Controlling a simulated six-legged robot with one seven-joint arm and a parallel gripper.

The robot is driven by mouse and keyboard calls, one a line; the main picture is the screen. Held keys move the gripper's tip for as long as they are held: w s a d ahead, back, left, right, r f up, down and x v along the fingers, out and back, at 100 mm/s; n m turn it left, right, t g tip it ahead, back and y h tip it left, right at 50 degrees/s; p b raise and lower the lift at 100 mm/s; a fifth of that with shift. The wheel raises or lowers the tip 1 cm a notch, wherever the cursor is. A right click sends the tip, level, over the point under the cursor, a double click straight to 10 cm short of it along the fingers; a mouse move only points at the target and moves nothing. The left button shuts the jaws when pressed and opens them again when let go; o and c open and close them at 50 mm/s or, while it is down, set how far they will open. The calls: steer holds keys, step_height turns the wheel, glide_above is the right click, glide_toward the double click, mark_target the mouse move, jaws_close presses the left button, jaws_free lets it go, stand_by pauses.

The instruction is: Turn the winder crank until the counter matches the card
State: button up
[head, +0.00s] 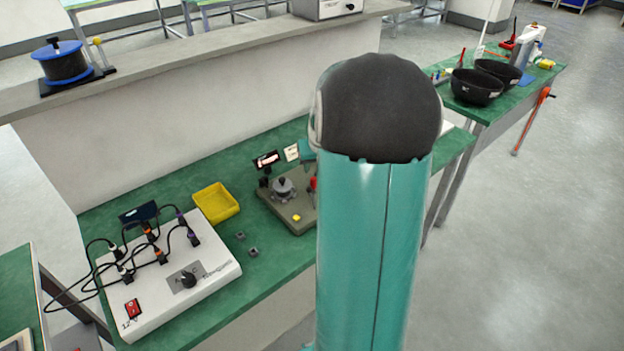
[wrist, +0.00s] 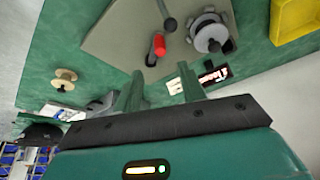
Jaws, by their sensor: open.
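The winder has a grey-beige base (head: 303,223) with a grey spool wheel (head: 283,188); the wheel also shows in the wrist view (wrist: 210,36). The crank's red handle (wrist: 158,45) lies in the wrist view just beyond my fingertips, roughly in line with the gap between them. My gripper (wrist: 162,70) is open and empty. My arm hides the winder's right side in the head view.
A yellow bin (head: 216,203) stands left of the winder. A white box (head: 168,276) with several cabled plugs is further left. A low wall rises behind the bench. A wooden spool (wrist: 65,78) lies on the green surface in the wrist view.

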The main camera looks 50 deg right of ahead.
mark_target(314, 178)
steer(key=x, duration=0.9)
steer(key=shift+w+f, duration=0.1)
steer(key=shift+f, duration=0.1)
jaws_close()
